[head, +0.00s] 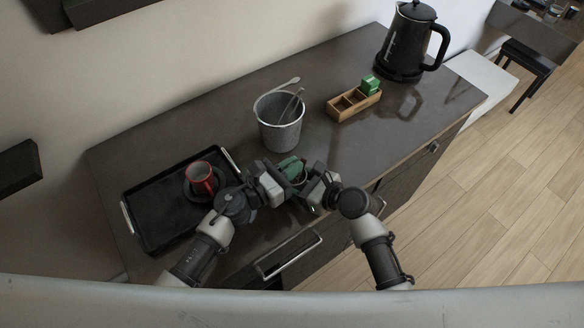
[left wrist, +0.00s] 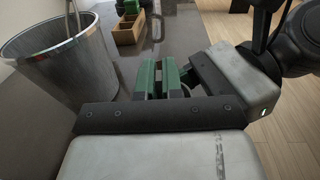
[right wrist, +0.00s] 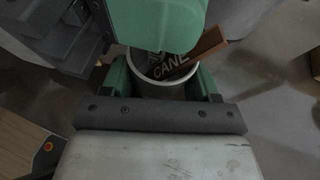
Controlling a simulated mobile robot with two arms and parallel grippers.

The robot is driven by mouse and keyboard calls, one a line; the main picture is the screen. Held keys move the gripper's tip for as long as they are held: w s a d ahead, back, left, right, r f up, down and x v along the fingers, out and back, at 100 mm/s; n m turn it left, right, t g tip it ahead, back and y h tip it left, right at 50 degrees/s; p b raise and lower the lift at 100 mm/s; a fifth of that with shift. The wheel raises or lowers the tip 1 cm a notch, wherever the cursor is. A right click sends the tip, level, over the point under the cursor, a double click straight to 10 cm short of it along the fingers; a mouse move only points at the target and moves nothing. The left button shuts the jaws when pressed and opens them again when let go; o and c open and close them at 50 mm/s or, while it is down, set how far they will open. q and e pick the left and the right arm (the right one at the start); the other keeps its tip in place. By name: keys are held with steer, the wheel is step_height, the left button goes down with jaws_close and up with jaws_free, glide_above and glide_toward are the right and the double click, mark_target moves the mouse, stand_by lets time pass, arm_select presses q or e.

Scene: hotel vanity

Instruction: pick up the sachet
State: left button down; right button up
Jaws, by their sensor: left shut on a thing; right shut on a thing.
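A brown sachet (right wrist: 203,47) with pale lettering reading "CANE" sticks out of a small whitish cup (right wrist: 165,89) in the right wrist view. My right gripper (head: 303,181) is shut on the cup, with its green fingers on either side of it. My left gripper (head: 289,168) is right beside it, its green fingers (left wrist: 162,78) nearly together over the cup. One of those fingers covers part of the sachet in the right wrist view. The left gripper is shut on the sachet, though the grasp itself is mostly hidden.
A grey bucket (head: 279,132) with utensils stands just behind the grippers. A wooden box (head: 346,108) holding a green packet (head: 370,84) and a black kettle (head: 407,40) stand at back right. At left, a black tray (head: 155,214) bears a red cup (head: 201,178).

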arm_select(q)
step_height(320, 180, up, 5)
steer(key=shift+r, duration=0.1)
steer(key=shift+d+r, duration=0.1)
steer(key=shift+r, duration=2.2)
arm_select(e)
steer(key=o, duration=1)
steer(key=shift+o, duration=0.2)
steer(key=v, duration=1.2)
steer(key=shift+s+f, duration=0.1)
steer(key=shift+f, duration=0.05)
